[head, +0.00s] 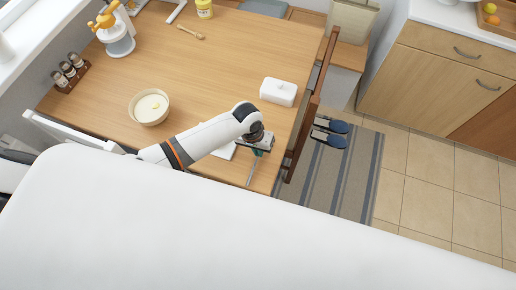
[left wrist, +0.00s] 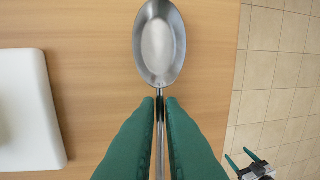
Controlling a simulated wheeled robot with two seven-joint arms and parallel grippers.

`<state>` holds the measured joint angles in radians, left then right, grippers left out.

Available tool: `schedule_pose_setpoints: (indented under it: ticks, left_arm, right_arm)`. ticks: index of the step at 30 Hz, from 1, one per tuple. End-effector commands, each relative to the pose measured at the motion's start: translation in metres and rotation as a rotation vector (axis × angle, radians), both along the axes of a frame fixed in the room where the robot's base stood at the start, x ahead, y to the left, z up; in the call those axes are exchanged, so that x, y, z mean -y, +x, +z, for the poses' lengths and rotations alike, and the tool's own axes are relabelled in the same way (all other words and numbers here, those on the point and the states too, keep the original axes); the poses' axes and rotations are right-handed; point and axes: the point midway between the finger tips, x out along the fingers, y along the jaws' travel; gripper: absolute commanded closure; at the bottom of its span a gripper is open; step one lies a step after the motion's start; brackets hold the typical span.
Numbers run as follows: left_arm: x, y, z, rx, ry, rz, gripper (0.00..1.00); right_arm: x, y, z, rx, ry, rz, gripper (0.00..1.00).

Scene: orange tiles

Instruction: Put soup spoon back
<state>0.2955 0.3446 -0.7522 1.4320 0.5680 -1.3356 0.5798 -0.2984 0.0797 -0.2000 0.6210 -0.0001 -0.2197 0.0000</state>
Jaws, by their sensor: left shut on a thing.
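The soup spoon (left wrist: 160,45) is metal with an oval bowl and a dark section on its handle. In the left wrist view its bowl points away from my left gripper (left wrist: 160,100), whose green fingers are shut on the handle. The spoon is over the wooden table; I cannot tell whether it touches the top. In the head view my left gripper (head: 259,148) is near the table's right front part, and the spoon (head: 251,174) extends toward the front edge. My right gripper (left wrist: 238,155) shows small in the left wrist view, fingers apart, over the tiled floor.
A white board (left wrist: 30,110) lies left of the spoon. On the table (head: 220,60) are a white lidded dish (head: 278,92), a bowl of pale food (head: 149,107), a wooden utensil (head: 191,33) and a spice rack (head: 70,73). A brown chair (head: 305,115) stands at the right edge.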

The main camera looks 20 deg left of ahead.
Motion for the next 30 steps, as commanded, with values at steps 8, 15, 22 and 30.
schedule_pose_setpoints:
  ticks: [8,15,22,30]
  left_arm:
    - [0.000,0.000,-0.001,0.000,0.000,0.000,1.00]
    - [0.000,0.000,-0.003,-0.001,0.000,0.000,0.70]
    - [0.000,0.000,-0.003,0.000,0.000,0.000,0.70]
    - [-0.003,0.000,0.026,0.003,-0.002,-0.002,0.70]
  right_arm:
    - [0.000,-0.001,-0.001,-0.002,0.000,0.000,0.26]
    - [0.000,-0.002,-0.001,-0.003,0.000,0.000,0.26]
    - [0.000,-0.003,-0.001,-0.004,0.000,0.000,0.26]
    - [0.000,-0.003,0.001,-0.004,0.000,0.000,0.26]
